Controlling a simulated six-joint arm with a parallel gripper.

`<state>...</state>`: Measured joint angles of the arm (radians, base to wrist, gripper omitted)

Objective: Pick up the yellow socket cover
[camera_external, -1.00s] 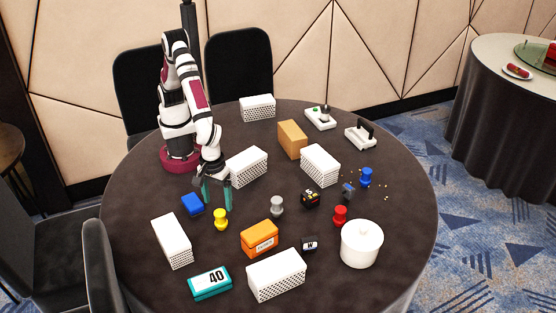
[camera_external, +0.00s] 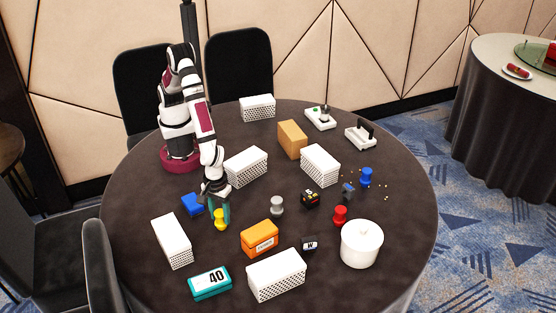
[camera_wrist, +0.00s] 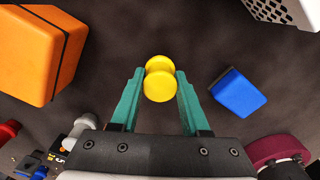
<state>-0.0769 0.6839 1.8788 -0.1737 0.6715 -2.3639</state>
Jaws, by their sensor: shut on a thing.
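The yellow socket cover (camera_external: 221,220) stands on the dark round table, at the left of its middle in the external view. It shows as two rounded yellow discs in the wrist view (camera_wrist: 160,82). My gripper (camera_external: 219,213) is down at the table with its green fingers on either side of the cover. In the wrist view my gripper (camera_wrist: 160,92) is shut on the yellow socket cover, near the fingertips. I cannot tell any gap between the cover and the table.
A blue block (camera_external: 192,204) lies close to the left of my gripper. An orange box (camera_external: 259,239) stands to the right. White perforated boxes stand behind (camera_external: 246,167) and at the front left (camera_external: 172,241). A grey socket cover (camera_external: 277,206) is right of my gripper.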

